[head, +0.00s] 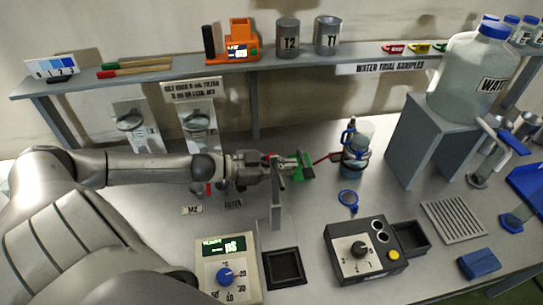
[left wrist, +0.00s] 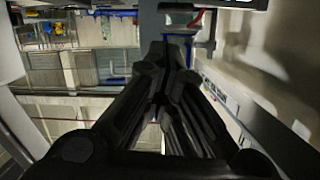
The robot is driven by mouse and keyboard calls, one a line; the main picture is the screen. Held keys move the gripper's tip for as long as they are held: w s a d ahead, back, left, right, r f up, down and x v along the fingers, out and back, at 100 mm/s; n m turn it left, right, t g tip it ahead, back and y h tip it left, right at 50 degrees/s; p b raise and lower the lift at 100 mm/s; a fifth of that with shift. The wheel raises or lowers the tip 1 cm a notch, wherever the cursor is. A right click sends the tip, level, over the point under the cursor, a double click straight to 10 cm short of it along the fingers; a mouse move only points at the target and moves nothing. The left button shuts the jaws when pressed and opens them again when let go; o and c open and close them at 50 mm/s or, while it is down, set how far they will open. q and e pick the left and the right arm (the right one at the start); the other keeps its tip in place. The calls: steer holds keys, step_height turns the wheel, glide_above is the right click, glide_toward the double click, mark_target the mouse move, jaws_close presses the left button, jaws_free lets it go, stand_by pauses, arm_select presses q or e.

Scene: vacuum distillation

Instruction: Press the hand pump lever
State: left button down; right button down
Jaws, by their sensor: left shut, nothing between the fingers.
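My left gripper (head: 284,164) reaches in from the left over the middle of the bench, its fingers shut and empty. Just beyond its tips is a green part (head: 304,166). A red lever-like bar (head: 327,158) runs from there toward a blue and clear glass vessel (head: 356,150). I take the bar for the hand pump lever, but cannot be sure. Whether the fingers touch the green part cannot be told. In the left wrist view the shut dark fingers (left wrist: 176,55) fill the middle, with a small red piece (left wrist: 197,20) beyond them. My right gripper is not in view.
A grey upright post (head: 277,208) stands close below the gripper. A black control box (head: 365,250) and a dial unit (head: 227,268) stand in front. A large water jug (head: 472,75) sits on a grey stand at right. A shelf (head: 170,80) runs along the back.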

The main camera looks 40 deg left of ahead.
arm_select(q)
steer(key=shift+v, duration=2)
steer(key=shift+s+r, duration=0.1)
stand_by(0.8)
